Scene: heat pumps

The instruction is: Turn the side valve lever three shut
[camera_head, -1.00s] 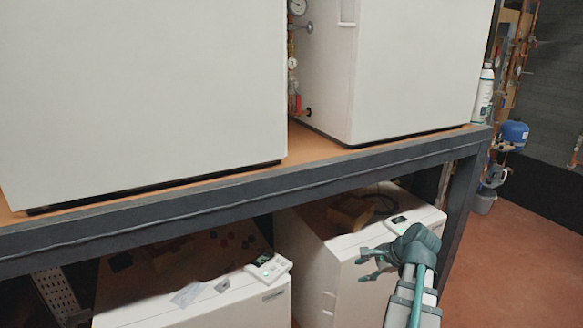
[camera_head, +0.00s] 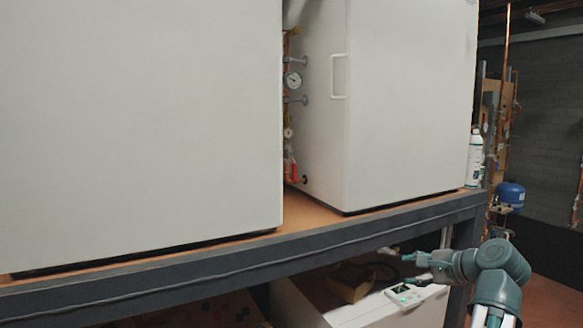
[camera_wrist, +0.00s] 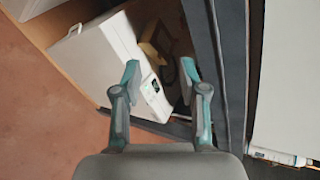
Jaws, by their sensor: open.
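A red lever (camera_head: 293,171) shows low on the pipework (camera_head: 288,100) in the narrow gap between the two white cabinets in the head view. It is small and partly hidden by the left cabinet. I cannot tell which lever is number three. My gripper (camera_head: 407,266) is at the lower right, in front of the shelf edge, well to the right of and below the red lever, its fingers pointing left. In the wrist view my gripper (camera_wrist: 160,72) is open and empty, its two fingers apart, with the lower white unit beyond it. No lever shows there.
The left cabinet (camera_head: 140,120) and right cabinet (camera_head: 410,100) stand on a shelf with a dark beam (camera_head: 200,270) along its front. A lower white unit (camera_head: 310,300) with a small control panel sits beneath. A spray bottle (camera_head: 474,158) stands at the shelf's right end.

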